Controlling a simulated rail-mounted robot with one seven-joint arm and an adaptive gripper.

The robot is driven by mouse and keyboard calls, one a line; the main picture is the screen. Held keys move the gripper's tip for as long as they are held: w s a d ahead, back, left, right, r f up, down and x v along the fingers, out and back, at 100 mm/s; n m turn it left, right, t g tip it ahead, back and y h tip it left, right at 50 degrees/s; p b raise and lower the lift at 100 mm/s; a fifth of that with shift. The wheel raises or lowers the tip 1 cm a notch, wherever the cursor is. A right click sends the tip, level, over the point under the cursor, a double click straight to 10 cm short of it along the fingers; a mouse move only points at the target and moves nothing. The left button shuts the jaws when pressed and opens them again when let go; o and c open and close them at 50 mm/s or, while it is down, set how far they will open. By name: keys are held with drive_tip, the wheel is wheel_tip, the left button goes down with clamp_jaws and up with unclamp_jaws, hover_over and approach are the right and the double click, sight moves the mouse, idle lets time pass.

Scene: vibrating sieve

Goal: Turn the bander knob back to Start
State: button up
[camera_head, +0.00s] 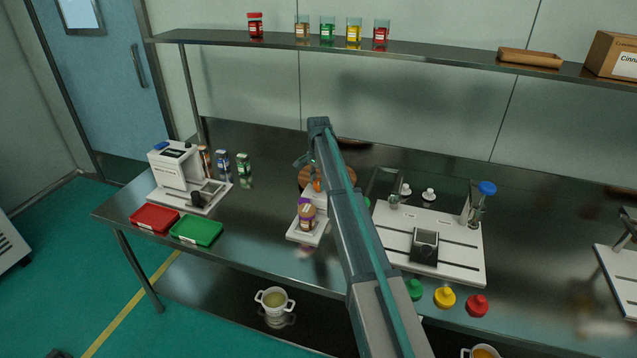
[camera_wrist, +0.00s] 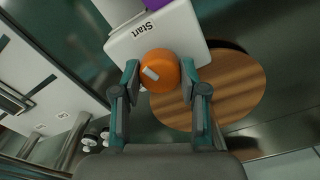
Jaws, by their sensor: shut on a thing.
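The bander knob (camera_wrist: 160,72) is a round orange knob with a pale pointer mark, on a white bander (camera_wrist: 172,28) printed "Start". In the wrist view my gripper (camera_wrist: 160,78) has one finger on each side of the knob and is shut on it. The pointer mark lies on the knob's left part, below the "Start" print; I cannot tell if it lines up exactly. In the head view the white bander base (camera_head: 305,230) holds a jar with a purple lid (camera_head: 306,214). My arm hides part of the bander, and only a little of the orange knob (camera_head: 317,185) shows.
A round wooden board (camera_wrist: 228,88) lies beside the bander. A white machine plate (camera_head: 450,268) stands to the right of my arm. Red (camera_head: 154,217) and green (camera_head: 197,230) trays lie at the left. A shelf (camera_head: 440,60) with jars runs above the bench.

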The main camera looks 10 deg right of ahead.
sight(318, 182)
drive_tip(key=shift+m, duration=1.7)
drive_tip(key=o, duration=1.1)
drive_tip(key=shift+o, duration=0.2)
drive_tip(key=shift+r, duration=0.1)
wheel_tip(318, 182, up, 12)
